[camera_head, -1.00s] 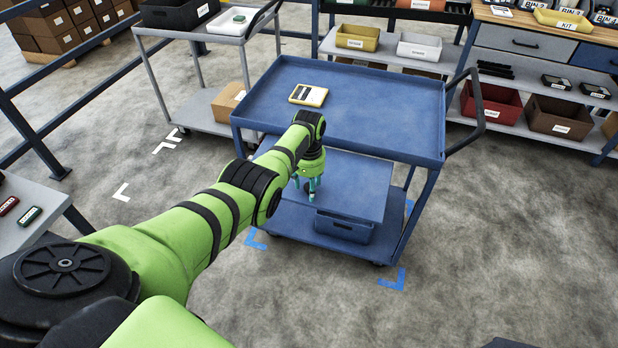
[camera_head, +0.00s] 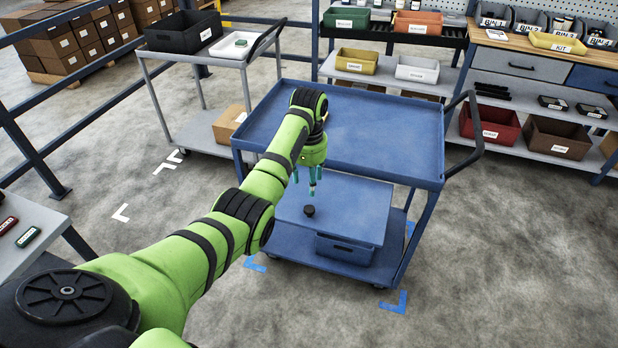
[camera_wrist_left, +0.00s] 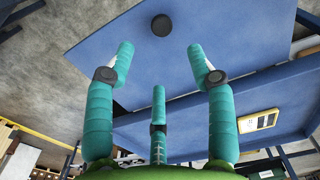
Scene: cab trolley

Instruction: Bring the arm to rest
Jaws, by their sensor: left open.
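My left gripper (camera_head: 305,185) hangs fingers-down in front of the blue trolley (camera_head: 376,112). Its three teal fingers are spread open and empty in the left wrist view (camera_wrist_left: 160,65). The round piece also shows beyond the fingers in the left wrist view (camera_wrist_left: 161,25). My right gripper is in neither view.
A yellow case (camera_wrist_left: 258,121) lies on the trolley's top tray; my arm hides it in the head view. A blue bin (camera_head: 345,250) sits on the lower shelf. The floor at right is clear.

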